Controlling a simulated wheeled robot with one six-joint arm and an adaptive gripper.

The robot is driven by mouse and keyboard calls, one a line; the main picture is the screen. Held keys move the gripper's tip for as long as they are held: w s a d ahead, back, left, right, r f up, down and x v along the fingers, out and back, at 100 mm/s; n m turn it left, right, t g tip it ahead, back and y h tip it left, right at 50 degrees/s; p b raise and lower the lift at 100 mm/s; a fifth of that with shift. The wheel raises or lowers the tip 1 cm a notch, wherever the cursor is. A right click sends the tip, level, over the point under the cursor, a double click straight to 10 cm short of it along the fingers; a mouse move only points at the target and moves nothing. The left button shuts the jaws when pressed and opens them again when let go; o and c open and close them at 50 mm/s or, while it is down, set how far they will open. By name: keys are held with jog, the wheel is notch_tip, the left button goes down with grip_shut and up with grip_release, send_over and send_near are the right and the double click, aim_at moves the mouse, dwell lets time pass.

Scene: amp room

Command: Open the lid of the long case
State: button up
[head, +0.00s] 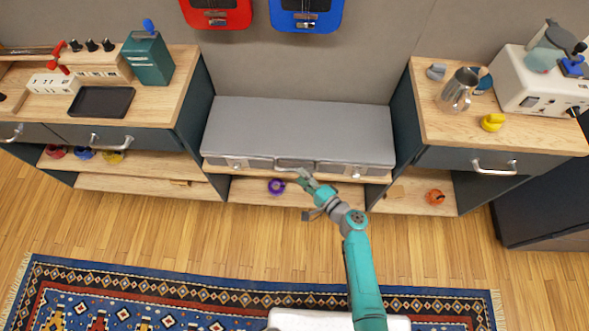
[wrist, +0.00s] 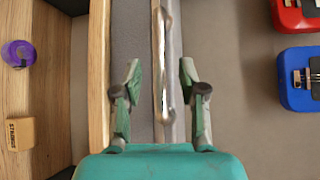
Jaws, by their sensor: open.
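The long case (head: 300,130) is grey and lies shut on a low wooden shelf between two cabinets. Its front carries a metal handle (head: 290,166) in the middle, with a latch (head: 236,164) to the left and another latch (head: 355,173) to the right. My gripper (head: 303,179) is at the front of the case, close to the handle. In the wrist view my gripper (wrist: 160,75) is open, with the handle (wrist: 163,50) showing between its two fingers. I cannot tell whether the fingers touch the case.
A purple tape roll (head: 276,186) lies on the shelf below; it also shows in the wrist view (wrist: 18,54). Cabinets with drawers flank the case. A red case (head: 215,12) and a blue case (head: 305,14) are above and behind. A patterned rug (head: 150,300) covers the front floor.

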aim_at(294, 169)
jog(key=shift+x, duration=2.25)
grip_shut()
